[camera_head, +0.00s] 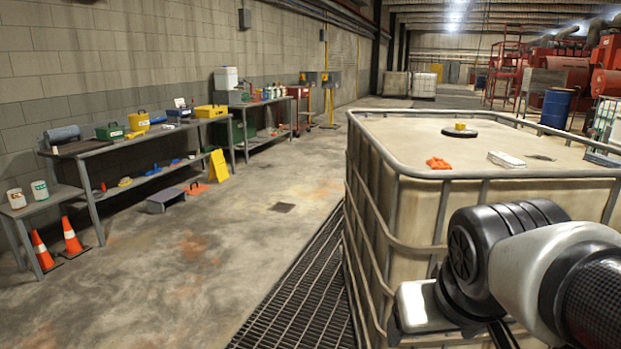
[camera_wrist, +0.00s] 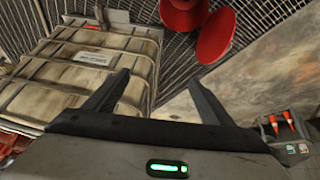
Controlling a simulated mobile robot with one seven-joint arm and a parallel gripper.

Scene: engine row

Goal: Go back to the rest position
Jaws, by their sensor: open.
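My gripper (camera_wrist: 155,97) shows in the wrist view with its two dark fingers spread wide and nothing between them. Beyond the fingers are the caged tank, the floor grating and bare concrete. In the head view my arm reaches in from the lower right, in front of the near side of the large caged tank (camera_head: 412,205). The gripper's fingers are out of sight there. The tank also fills the left of the wrist view (camera_wrist: 85,75).
An orange cloth-like item (camera_head: 439,163), a white stack (camera_head: 507,160) and a black lid with a yellow piece lie on the tank top. Workbenches (camera_head: 130,147) and traffic cones (camera_head: 71,236) line the left wall. The concrete floor between is mostly clear. Red round objects (camera_wrist: 215,36) show in the wrist view.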

